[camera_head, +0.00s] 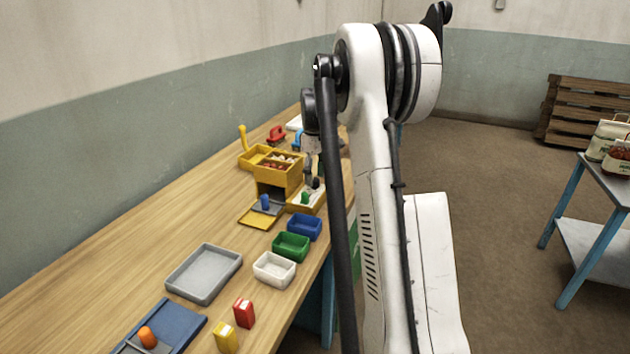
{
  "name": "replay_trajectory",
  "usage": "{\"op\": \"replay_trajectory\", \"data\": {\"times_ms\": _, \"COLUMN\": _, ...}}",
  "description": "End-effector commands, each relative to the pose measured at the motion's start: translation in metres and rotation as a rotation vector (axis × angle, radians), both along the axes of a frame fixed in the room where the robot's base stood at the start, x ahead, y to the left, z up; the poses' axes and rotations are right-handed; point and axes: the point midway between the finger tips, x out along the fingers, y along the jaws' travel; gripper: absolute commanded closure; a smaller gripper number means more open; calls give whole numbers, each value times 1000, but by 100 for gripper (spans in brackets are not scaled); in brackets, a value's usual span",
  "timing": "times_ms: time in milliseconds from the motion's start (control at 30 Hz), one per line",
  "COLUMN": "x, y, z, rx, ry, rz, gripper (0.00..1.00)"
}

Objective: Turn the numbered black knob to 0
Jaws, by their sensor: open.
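A yellow box (281,184) with a compartment tray stands left of my gripper. Blue (304,238), green (291,258) and white (274,281) bins line the bench's right edge. A grey tray (172,285) lies nearer. The bench's left side is mostly clear.

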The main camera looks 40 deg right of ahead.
Motion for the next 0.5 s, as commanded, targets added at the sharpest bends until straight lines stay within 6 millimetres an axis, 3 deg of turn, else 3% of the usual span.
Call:
{"op": "replay_trajectory", "data": {"times_ms": 300, "x": 0, "y": 0, "z": 64, "rx": 0, "ry": 0, "rz": 0, "gripper": 56}}
{"op": "replay_trajectory", "data": {"times_ms": 500, "x": 0, "y": 0, "z": 90, "rx": 0, "ry": 0, "rz": 0, "gripper": 56}}
